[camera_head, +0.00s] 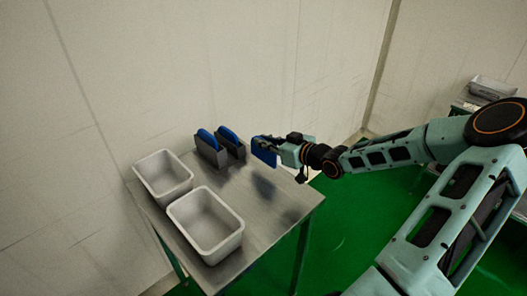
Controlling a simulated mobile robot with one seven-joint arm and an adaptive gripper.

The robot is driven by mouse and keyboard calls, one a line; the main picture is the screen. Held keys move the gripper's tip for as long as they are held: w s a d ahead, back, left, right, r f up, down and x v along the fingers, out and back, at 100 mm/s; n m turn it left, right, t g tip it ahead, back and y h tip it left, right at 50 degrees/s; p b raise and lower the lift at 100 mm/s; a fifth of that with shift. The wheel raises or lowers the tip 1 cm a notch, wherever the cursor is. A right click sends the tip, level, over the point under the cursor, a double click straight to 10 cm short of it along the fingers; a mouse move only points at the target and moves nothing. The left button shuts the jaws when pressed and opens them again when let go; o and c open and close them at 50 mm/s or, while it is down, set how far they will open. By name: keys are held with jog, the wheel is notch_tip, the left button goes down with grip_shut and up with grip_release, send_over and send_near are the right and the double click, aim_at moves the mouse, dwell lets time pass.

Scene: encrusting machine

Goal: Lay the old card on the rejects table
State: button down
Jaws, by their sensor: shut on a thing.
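My gripper (276,144) is shut on a blue card (264,155). The card hangs above the back right part of a steel table (263,232), apart from its top, with a dark shadow under it. Two more blue cards, a left one (207,138) and a right one (228,134), stand upright in a grey holder (212,155) on the same table, left of my gripper. I cannot tell from markings which card is the old one, or whether this table is the rejects table.
Two empty white bins, one at the back left (150,183) and one in front (237,236), stand on the table's left side. The wall runs close behind. The table's right part is clear. Another surface with a metal tray (490,87) stands at the far right. Green floor lies between.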

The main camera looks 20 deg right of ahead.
aim_at(264, 150)
jog(key=shift+w+f, duration=0.15)
jog(key=shift+f, duration=0.8)
jog(key=shift+w+f, duration=0.15)
jog(key=shift+f, duration=0.8)
jog(key=shift+f+b, duration=0.1)
jog(key=shift+b, duration=0.2)
jog(key=c, duration=2.5)
grip_release()
jog(key=shift+f, duration=0.15)
jog(key=o, duration=0.5)
jog(key=shift+r, duration=0.35)
jog(key=p+v, duration=0.2)
jog(key=v, duration=1)
jog(key=shift+d, duration=0.15)
